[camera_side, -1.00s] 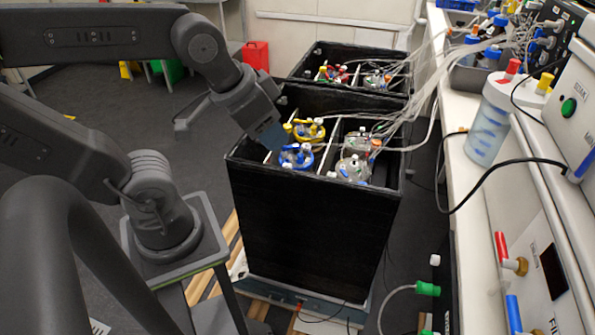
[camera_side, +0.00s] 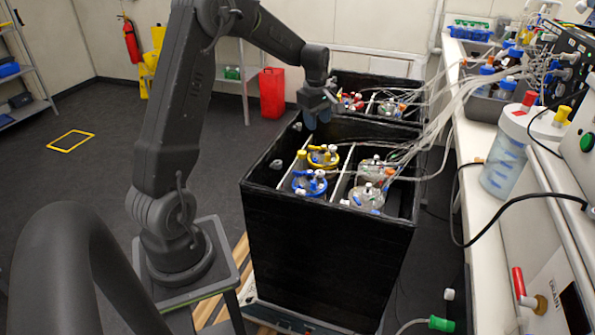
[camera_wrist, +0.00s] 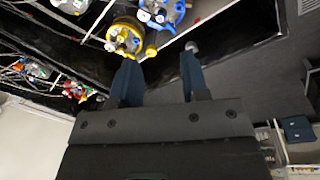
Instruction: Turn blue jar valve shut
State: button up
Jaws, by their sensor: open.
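The blue jar (camera_side: 309,182), with a blue ring and blue fittings on its lid, stands in the front-left part of the front black box. It also shows at the top of the wrist view (camera_wrist: 166,12). Which of its fittings is the valve, and how it is turned, I cannot tell. My gripper (camera_side: 316,118) is up over the back-left part of that box, behind the yellow-ringed jar (camera_side: 323,156) and apart from the blue jar. In the wrist view my gripper (camera_wrist: 160,58) is open and empty, its two fingers apart, with the yellow-ringed jar (camera_wrist: 126,36) just beyond them.
The front black box (camera_side: 320,262) also holds two clear-lidded jars (camera_side: 371,195) right of a pale divider. A second black box (camera_side: 408,91) stands behind. Clear tubes (camera_side: 440,108) run from the jars to the bench (camera_side: 489,212) on the right. Floor at left is open.

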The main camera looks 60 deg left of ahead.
aim_at(298, 172)
jog(key=s+a+f+n+g, duration=0.1)
jog(key=a+f+n, duration=0.5)
jog(key=a+f, duration=0.45)
jog(key=shift+h, duration=0.3)
notch_tip(298, 172, down, 14)
jog(key=shift+s+d, duration=0.1)
jog(key=shift+d, duration=0.05)
grip_shut()
